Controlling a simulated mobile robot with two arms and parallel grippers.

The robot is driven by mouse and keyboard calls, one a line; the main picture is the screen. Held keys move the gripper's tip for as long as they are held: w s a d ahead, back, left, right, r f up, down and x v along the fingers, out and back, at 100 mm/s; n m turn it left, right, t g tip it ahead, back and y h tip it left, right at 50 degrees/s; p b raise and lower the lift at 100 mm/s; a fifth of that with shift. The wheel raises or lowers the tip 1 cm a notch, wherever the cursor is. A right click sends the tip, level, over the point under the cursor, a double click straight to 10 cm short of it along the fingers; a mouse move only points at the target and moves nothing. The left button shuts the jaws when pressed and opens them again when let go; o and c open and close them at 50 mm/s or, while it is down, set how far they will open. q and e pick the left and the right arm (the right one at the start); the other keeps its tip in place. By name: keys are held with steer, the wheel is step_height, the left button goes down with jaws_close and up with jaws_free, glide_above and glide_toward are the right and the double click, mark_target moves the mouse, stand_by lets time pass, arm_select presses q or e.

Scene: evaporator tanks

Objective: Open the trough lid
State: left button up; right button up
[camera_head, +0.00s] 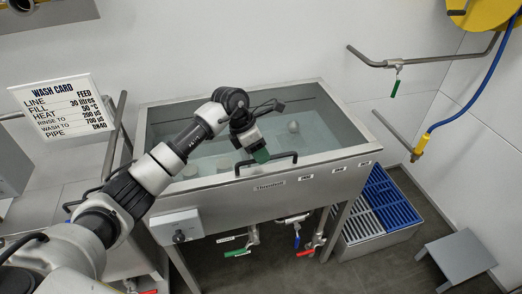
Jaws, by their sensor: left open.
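The steel trough (280,197) stands in the middle of the head view. Its top looks covered by a clear, greyish lid (325,125), lying flat. A dark handle (284,156) arches at the front edge, above a nameplate. My left arm reaches in from the left over the trough. My left gripper (261,154) points down with its greenish tip just at or behind the handle. The jaws are open, but their gap is hard to see. I cannot tell whether the tip touches the handle. My right gripper is not in view.
A wash card (62,105) stands at the left. A control box (179,226) is on the trough's front, with valves (296,238) below. A blue and grey grate (382,205) and a grey step stool (458,258) are at the right. A blue hose (480,105) hangs by the wall.

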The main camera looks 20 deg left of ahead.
arm_select(q)
steer(key=shift+d+f, duration=0.25)
steer(key=shift+f, duration=0.25)
jaws_close()
